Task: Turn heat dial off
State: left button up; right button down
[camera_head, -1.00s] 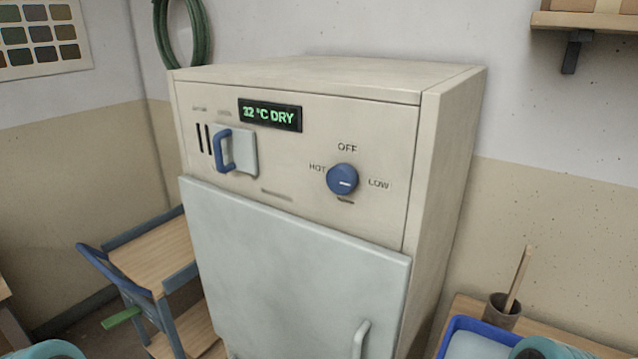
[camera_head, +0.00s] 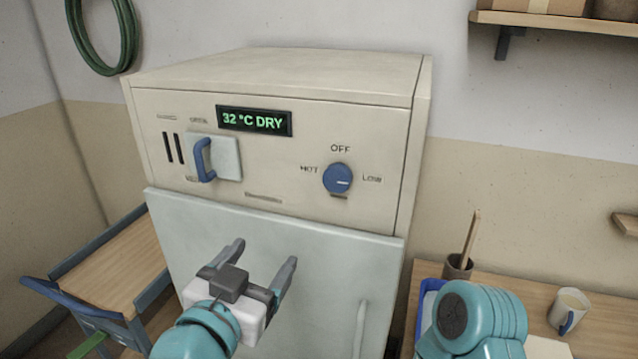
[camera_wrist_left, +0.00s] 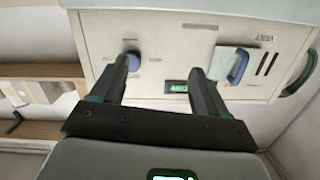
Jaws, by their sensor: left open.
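The heat dial (camera_head: 337,178) is a round blue knob on the upper panel of the cream cabinet (camera_head: 290,155). Its white mark points right, toward LOW; OFF is printed above it and HOT to its left. My left gripper (camera_head: 264,256) is open and empty in front of the pale door, below and left of the dial, not touching it. In the left wrist view the picture is upside down; the dial (camera_wrist_left: 132,59) shows just beyond one fingertip of the open jaws (camera_wrist_left: 165,68). My right gripper is out of view.
A display (camera_head: 254,121) reads 32 °C DRY. A blue-handled slider (camera_head: 205,160) sits left of the dial. The door has a vertical handle (camera_head: 361,325). A wooden cart (camera_head: 120,270) stands left. A table at right holds a mug (camera_head: 568,308) and a blue tray (camera_head: 428,288).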

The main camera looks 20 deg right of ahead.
pick_arm(q)
jog(key=s+d+r+m+h, duration=0.1)
jog(key=s+d+r+h, duration=0.15)
jog(key=r, duration=0.25)
jog(key=p, duration=0.5)
send_near(334, 183)
jog(key=shift+y, duration=0.35)
jog(key=x, duration=0.7)
jog(key=shift+d+r, duration=0.15)
jog(key=shift+r, duration=0.2)
jog(key=shift+w+d+f, duration=0.1)
jog(key=shift+w+d, duration=0.25)
jog(key=shift+d, duration=0.05)
jog(key=shift+a, duration=0.1)
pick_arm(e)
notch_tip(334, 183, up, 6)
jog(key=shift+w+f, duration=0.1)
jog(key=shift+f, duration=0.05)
pick_arm(q)
jog(key=shift+c, duration=0.2)
jog(key=c, duration=1)
